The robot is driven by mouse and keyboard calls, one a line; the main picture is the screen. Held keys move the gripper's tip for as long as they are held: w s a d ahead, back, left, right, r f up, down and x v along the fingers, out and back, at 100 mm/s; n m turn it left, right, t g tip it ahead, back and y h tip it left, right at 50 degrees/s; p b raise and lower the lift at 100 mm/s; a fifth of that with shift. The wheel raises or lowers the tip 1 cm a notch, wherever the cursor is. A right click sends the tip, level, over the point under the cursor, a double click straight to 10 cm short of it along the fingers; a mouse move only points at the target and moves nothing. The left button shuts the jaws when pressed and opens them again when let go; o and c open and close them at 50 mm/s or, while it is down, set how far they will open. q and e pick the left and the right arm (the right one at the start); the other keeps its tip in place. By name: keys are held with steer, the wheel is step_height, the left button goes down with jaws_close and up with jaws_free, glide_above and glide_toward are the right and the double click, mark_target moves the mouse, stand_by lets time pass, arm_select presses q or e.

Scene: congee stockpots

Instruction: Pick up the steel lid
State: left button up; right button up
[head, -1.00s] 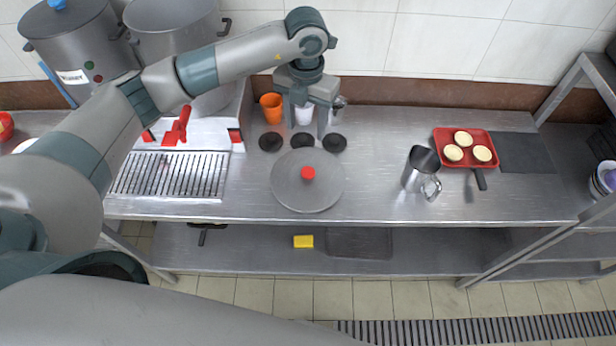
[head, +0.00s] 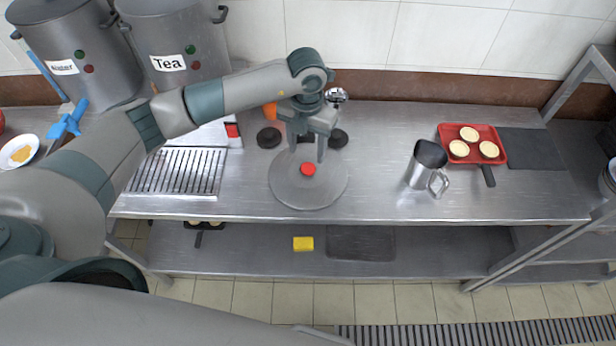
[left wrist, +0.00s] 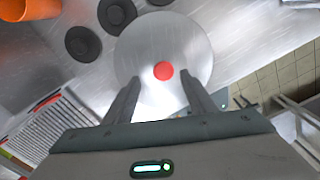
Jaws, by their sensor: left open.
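The steel lid (head: 300,193) is a flat grey disc with a red knob (head: 308,169) at its centre, lying on the steel counter near its front edge. It also shows in the left wrist view (left wrist: 140,55), with the knob (left wrist: 163,71) ahead of and between the fingers. My left gripper (head: 307,155) is open and empty, pointing down over the back part of the lid, with its fingertips just behind the knob in the head view. In the left wrist view its two fingers (left wrist: 162,92) are wide apart and do not touch the knob. My right gripper is not in view.
Dark round discs (head: 269,138) and an orange cup (head: 270,111) are behind the lid. A steel jug (head: 420,168) and a red tray (head: 486,133) of pale rounds stand to the right. Two stockpots (head: 172,50) are back left. The counter between lid and jug is clear.

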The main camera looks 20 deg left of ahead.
mark_target(308, 167)
arm_select(q)
steer(key=shift+f, duration=0.3)
steer(key=f, duration=0.1)
steer(key=f+b, duration=0.1)
steer(key=f, duration=0.2)
steer(key=shift+s+d+f+b, duration=0.1)
steer(key=shift+s+d+b, duration=0.15)
steer(key=shift+s+b, duration=0.05)
steer(key=shift+f, duration=0.5)
steer(key=shift+c, duration=0.2)
jaws_close()
